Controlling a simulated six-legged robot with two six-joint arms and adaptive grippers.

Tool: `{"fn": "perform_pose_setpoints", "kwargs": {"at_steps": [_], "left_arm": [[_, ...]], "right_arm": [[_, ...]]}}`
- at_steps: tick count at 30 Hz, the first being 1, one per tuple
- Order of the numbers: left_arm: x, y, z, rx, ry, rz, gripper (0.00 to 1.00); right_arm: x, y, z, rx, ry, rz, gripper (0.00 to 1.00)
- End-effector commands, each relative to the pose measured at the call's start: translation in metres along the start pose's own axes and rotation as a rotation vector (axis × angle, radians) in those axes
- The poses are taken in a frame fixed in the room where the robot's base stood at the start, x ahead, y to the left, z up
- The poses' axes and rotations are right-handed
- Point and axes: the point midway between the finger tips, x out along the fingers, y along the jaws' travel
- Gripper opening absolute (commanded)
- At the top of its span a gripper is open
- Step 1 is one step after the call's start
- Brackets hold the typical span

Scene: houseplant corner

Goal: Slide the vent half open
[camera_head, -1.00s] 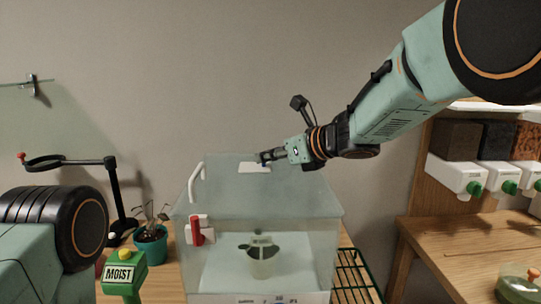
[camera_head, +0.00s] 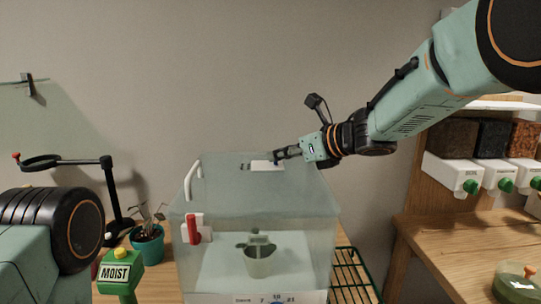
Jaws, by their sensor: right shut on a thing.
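The vent (camera_head: 267,166) is a small white sliding plate on the top of a clear glass case (camera_head: 215,278). A dark slot (camera_head: 245,166) shows just left of the plate. My right gripper (camera_head: 278,157) reaches in from the right, low over the case top, and is shut on the vent at its upper edge. The fingertips hide the small part they hold. My left gripper is out of view; only part of my left arm shows at the lower left.
A white handle (camera_head: 192,180) and a red latch (camera_head: 193,230) are on the case. A potted plant (camera_head: 258,262) stands inside. Dispensers (camera_head: 453,174) hang right.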

Motion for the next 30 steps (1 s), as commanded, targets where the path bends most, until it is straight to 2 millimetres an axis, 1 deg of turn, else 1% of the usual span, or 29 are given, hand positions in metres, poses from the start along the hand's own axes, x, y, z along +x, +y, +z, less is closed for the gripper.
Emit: {"fn": "perform_pose_setpoints", "kwargs": {"at_steps": [7,8,15,23,25,28,30], "left_arm": [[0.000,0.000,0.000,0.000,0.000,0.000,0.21],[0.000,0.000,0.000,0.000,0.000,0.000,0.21],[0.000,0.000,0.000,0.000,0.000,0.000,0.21],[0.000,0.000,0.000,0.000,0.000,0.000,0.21],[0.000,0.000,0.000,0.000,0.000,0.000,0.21],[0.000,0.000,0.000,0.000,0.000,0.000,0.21],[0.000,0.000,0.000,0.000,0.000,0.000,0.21]], "right_arm": [[0.000,0.001,0.001,-0.001,-0.002,0.004,0.00],[0.000,0.001,0.001,0.000,-0.002,0.004,0.21],[0.000,0.001,0.001,0.000,-0.001,0.003,0.40],[-0.001,0.000,0.000,0.000,-0.001,0.003,0.40],[-0.004,0.000,0.001,0.000,-0.002,0.002,0.40],[-0.014,-0.001,0.001,0.001,-0.003,0.001,0.40],[-0.026,-0.001,0.002,0.003,-0.004,0.001,0.40]]}}
